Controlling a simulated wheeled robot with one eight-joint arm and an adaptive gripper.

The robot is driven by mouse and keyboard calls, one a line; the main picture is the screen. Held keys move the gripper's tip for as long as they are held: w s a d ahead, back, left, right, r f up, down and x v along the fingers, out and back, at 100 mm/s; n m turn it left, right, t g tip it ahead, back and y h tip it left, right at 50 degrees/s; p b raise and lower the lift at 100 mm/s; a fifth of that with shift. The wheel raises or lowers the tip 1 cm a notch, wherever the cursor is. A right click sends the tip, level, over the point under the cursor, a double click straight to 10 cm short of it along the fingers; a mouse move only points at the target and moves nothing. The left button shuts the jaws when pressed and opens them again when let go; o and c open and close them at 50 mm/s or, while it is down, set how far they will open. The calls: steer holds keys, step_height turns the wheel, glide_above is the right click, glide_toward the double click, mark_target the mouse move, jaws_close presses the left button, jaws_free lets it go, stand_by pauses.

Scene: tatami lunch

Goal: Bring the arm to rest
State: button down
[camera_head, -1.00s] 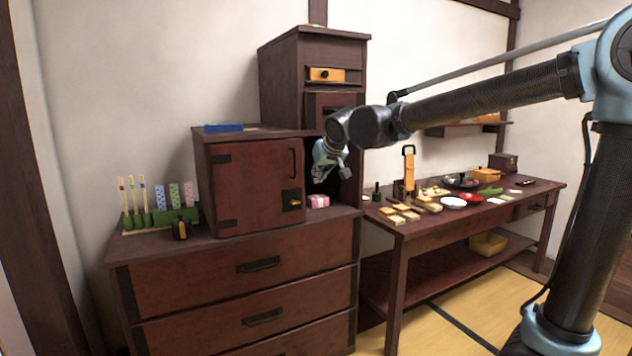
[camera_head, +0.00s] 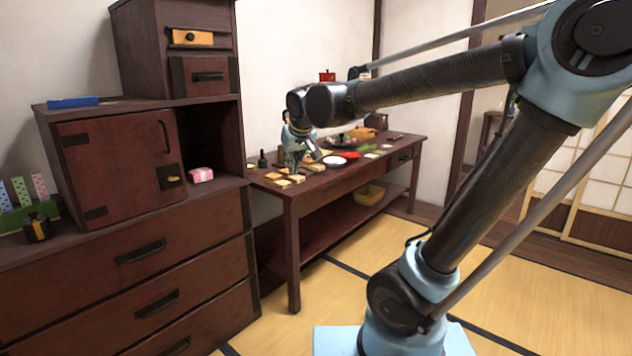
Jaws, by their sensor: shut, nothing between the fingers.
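My gripper (camera_head: 303,155) is small in the picture, at the end of my raised arm. It appears in front of the left part of the long dark table (camera_head: 292,197), over the food there in the picture. I cannot tell from this view how far it is from the table. Its fingers are shut and hold nothing.
A dark chest with drawers (camera_head: 158,252) stands at the left, with a closed cabinet (camera_head: 118,160) and a pink bundle (camera_head: 201,175) on it. The table holds a white plate (camera_head: 334,160) and a red plate (camera_head: 349,155). Tatami floor (camera_head: 520,275) is clear at the right.

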steer(key=s+d+f+m+g+h, duration=0.1)
steer(key=s+d+f, duration=0.3)
steer(key=d, duration=0.4)
steer(key=s+d+f+m+g+h, duration=0.1)
steer(key=s+d+f, duration=0.3)
steer(key=d, duration=0.5)
steer(key=s+d+f+m+g, duration=0.2)
steer(key=s+d+f+m, duration=0.1)
steer(key=s+d+f, duration=0.6)
steer(key=s+f, duration=0.2)
steer(key=s, duration=0.2)
steer(key=shift+s+d+f, duration=0.2)
steer(key=shift+d+f, duration=0.05)
steer(key=shift+f, duration=0.15)
steer(key=shift+a, duration=0.1)
